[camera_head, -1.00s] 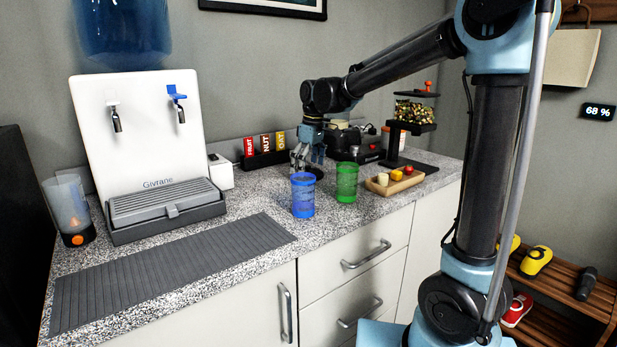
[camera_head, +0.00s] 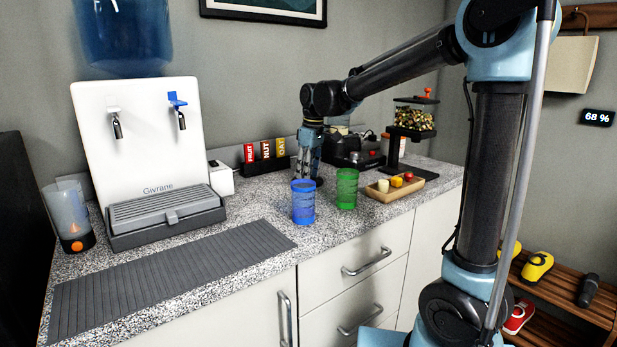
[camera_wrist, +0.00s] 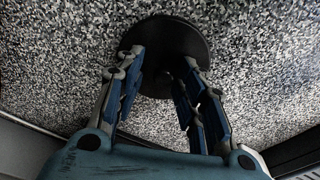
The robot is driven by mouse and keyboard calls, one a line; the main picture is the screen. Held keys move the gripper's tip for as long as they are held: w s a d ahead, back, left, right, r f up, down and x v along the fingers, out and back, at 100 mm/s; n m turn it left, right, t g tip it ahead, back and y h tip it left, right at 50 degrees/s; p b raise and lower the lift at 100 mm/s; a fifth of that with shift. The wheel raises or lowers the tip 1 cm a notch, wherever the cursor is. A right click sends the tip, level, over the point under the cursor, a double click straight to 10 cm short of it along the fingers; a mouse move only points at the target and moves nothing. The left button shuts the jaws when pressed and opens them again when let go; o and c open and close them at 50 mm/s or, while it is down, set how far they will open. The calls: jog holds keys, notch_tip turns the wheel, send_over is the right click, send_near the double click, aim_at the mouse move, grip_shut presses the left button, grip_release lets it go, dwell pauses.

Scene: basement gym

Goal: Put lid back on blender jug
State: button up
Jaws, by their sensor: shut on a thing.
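My gripper (camera_head: 312,172) points down at the counter behind the blue cup. In the wrist view its fingers (camera_wrist: 163,62) sit on both sides of the middle of a round black disc, which looks like the lid (camera_wrist: 200,45). The gripper is shut on it; the grip point itself is dark and hard to make out. In the head view only a dark edge of the lid shows behind the blue cup. I cannot tell whether it touches the counter. A clear, open-topped jug (camera_head: 66,205) on a dark base with an orange light, likely the blender jug, stands upright at the far left.
The blue cup (camera_head: 303,203) and green cup (camera_head: 346,189) stand close in front of my gripper. A fruit tray (camera_head: 383,194) lies to their right. A water dispenser (camera_head: 150,150) stands between the jug and gripper. The grey ribbed mat (camera_head: 170,275) in front is clear.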

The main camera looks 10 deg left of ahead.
notch_tip(320, 180, up, 9)
jog(key=shift+r, duration=0.1)
grip_shut()
jog(key=shift+s, duration=0.1)
